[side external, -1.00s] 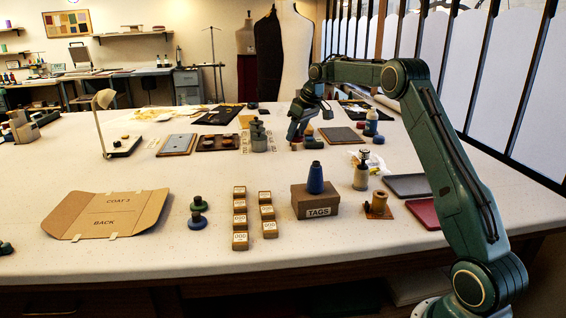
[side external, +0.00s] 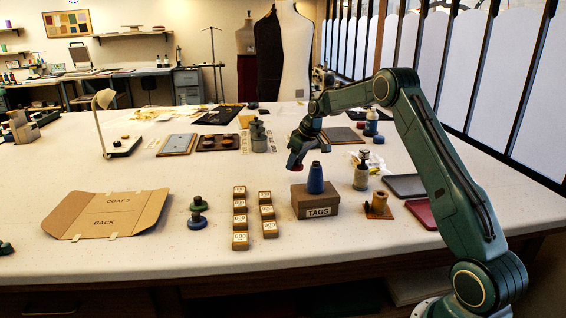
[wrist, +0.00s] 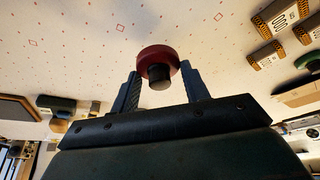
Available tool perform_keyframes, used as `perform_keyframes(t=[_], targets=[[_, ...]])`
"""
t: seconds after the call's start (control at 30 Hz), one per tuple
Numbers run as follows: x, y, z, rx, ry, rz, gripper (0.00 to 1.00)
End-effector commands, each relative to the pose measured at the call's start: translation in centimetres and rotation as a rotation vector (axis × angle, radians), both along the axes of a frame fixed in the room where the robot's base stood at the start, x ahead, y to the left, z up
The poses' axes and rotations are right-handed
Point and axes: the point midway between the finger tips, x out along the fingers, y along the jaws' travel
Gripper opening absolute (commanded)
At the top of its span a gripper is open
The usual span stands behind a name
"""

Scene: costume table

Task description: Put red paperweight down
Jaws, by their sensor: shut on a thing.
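The red paperweight (wrist: 158,58) is a round red disc with a dark knob, seen between the fingers in the wrist view. My gripper (wrist: 158,80) is shut on it. In the side view my gripper (side external: 295,164) hangs just behind and left of the TAGS box (side external: 318,209). There the red paperweight (side external: 295,167) shows as a small red patch under the fingers. It looks held above the table, though the exact height is hard to tell.
A blue cone spool (side external: 315,178) stands on the TAGS box, close to my gripper. Several small numbered boxes (side external: 240,221) stand in front. Stacked grey weights (side external: 259,137) are behind. A folded cardboard piece (side external: 108,213) lies left. The table (side external: 215,172) between is bare.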

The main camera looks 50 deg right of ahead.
Motion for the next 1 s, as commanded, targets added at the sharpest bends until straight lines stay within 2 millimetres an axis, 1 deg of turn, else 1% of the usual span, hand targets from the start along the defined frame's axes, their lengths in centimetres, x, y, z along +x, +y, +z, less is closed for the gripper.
perform_keyframes(t=[0.2,0.3,0.8,0.83,0.9,0.93,1.0], targets=[[0.0,0.0,-3.0,0.000,0.001,0.000,0.15],[0.0,0.0,-3.7,-0.001,-0.001,0.000,0.15],[0.0,0.0,-4.3,-0.001,-0.002,0.001,0.15],[0.0,0.0,-4.4,-0.001,0.000,0.001,0.52],[0.0,0.0,-4.4,-0.001,0.000,0.001,0.65],[0.0,0.0,-4.4,-0.001,0.000,0.001,0.68],[0.0,0.0,-4.3,-0.001,0.000,0.001,0.68]])
